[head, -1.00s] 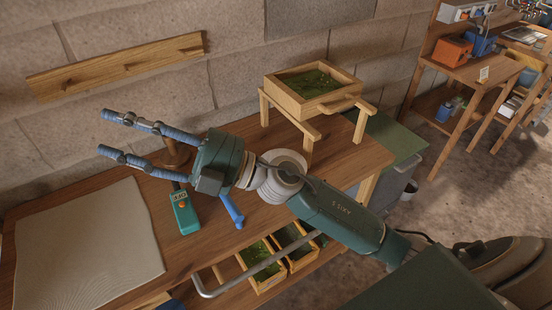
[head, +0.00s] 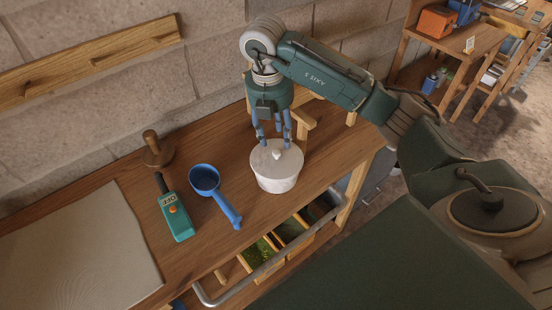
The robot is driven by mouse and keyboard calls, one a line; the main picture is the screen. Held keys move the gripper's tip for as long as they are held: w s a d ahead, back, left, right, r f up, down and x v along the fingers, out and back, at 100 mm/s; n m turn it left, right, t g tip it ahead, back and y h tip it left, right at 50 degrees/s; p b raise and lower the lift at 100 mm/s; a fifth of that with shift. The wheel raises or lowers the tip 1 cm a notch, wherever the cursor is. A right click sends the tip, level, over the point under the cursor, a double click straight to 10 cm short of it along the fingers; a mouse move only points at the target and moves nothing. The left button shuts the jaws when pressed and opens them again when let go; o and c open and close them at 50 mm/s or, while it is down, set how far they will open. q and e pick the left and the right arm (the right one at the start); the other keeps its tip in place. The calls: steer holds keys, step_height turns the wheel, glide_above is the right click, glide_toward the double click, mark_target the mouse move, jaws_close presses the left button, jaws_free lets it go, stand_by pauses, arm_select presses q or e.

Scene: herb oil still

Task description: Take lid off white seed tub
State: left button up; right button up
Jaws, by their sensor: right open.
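The white seed tub (head: 277,183) stands upright on the wooden bench. Its white lid (head: 263,160) sits on top, with a small pale knob (head: 277,155) in the middle. My right gripper (head: 273,146) points down just over the lid, with its blue fingers apart. The fingertips are close to the knob, at its far side and either side of it in the picture. I cannot tell whether they touch the lid. My left gripper is not in view.
A blue scoop (head: 206,181) lies left of the tub on the bench (head: 140,203). A teal meter (head: 175,217), a wooden stamp-like piece (head: 157,154) and a pale mat (head: 75,252) are further left. A metal rail (head: 275,263) runs along the front, above the lower boxes.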

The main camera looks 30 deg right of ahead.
mark_target(277, 151)
steer(key=shift+w+d+f, duration=0.1)
steer(key=shift+f, duration=0.7)
steer(key=shift+f+p, duration=0.3)
steer(key=f+p, duration=0.1)
steer(key=f, duration=0.2)
steer(key=shift+w+d+f+p, duration=0.15)
steer(key=shift+w+f+p, duration=0.05)
steer(key=shift+f+p, duration=0.15)
steer(key=shift+w+d+f, duration=0.1)
steer(key=shift+f, duration=0.35)
jaws_close()
